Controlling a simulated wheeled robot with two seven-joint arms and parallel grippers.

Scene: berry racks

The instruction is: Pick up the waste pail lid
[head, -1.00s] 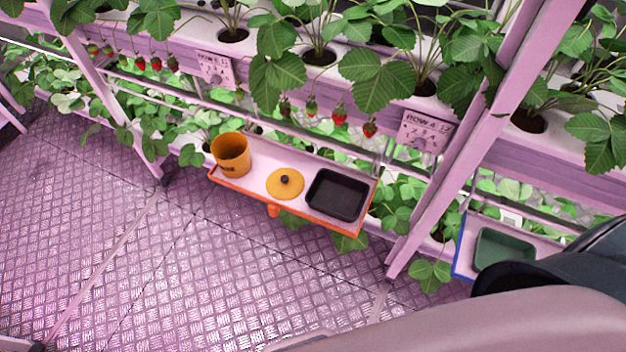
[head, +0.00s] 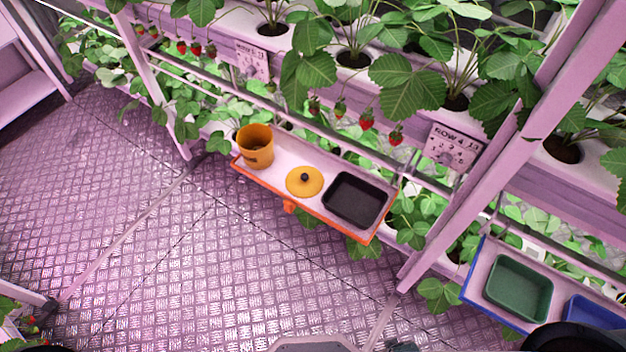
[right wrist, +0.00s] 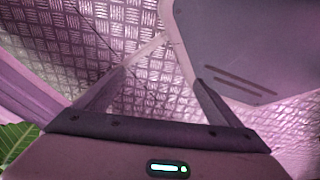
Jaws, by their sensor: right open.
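The waste pail lid (head: 304,182) is a flat yellow-orange disc with a dark round knob. It lies on an orange-edged shelf tray (head: 330,224) in the head view. The orange waste pail (head: 255,148) stands upright to its left, and a black bin (head: 355,199) sits to its right. My right gripper (right wrist: 160,78) shows in the right wrist view with its two fingers apart and nothing between them, over metal floor. It is away from the lid. My left gripper is not in view.
A blue-edged tray (head: 470,284) with a green bin (head: 518,289) and a blue bin (head: 594,312) is at right. A pink rack post (head: 500,165) stands between the trays. Strawberry plants hang above and below. The patterned floor (head: 190,270) in front is clear.

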